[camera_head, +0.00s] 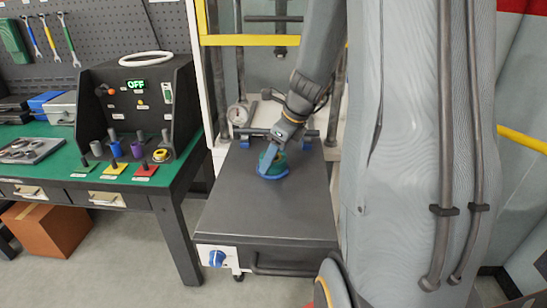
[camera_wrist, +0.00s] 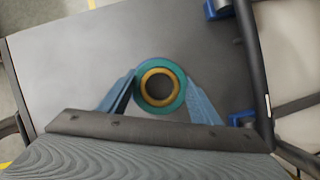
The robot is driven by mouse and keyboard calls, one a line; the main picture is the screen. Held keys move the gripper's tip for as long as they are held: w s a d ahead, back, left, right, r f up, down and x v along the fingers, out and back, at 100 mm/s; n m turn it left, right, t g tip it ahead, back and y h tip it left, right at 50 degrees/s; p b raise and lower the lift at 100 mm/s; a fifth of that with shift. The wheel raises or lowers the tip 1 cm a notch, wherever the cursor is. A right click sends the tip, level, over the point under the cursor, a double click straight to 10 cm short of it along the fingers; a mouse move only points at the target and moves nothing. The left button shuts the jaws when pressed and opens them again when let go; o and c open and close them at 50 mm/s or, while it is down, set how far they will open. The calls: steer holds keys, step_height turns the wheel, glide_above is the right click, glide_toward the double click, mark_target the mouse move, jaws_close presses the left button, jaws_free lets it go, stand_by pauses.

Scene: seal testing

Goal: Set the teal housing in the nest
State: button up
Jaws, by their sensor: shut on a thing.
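The teal housing (camera_wrist: 160,64), a round ring with a yellow inner ring and a dark centre, is between the two blue fingers of my gripper (camera_wrist: 160,92) in the wrist view. The fingers close on it from both sides. In the head view the housing (camera_head: 277,163) is over the dark grey top plate (camera_head: 255,210) of the test station, with my gripper (camera_head: 272,160) above and around it. A blue curved edge shows under the housing; I cannot tell if it is the nest. I cannot tell whether the housing touches the plate.
The station has a clamp bar with blue blocks (camera_head: 244,143) behind the plate, a gauge (camera_head: 238,115), and a front knob (camera_head: 217,258). A green bench (camera_head: 60,158) at left holds a control box (camera_head: 140,85) reading OFF and several small parts. The plate's front is clear.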

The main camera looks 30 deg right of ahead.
steer(key=o, duration=0.9)
steer(key=shift+s+a+f, duration=0.1)
steer(key=shift+s+f, duration=0.15)
steer(key=shift+f, duration=0.15)
steer(key=shift+o, duration=0.3)
steer(key=o, duration=0.4)
steer(key=shift+c, duration=0.2)
steer(key=shift+a, duration=0.1)
steer(key=shift+a+r+p, duration=0.15)
steer(key=shift+r+p, duration=0.5)
steer(key=shift+w+d+r+p, duration=0.1)
steer(key=shift+d+r+p, duration=0.1)
steer(key=shift+r+p, duration=0.35)
steer(key=shift+w+d+r+p, duration=0.1)
steer(key=shift+d+r+p, duration=0.05)
steer(key=shift+r+p, duration=0.4)
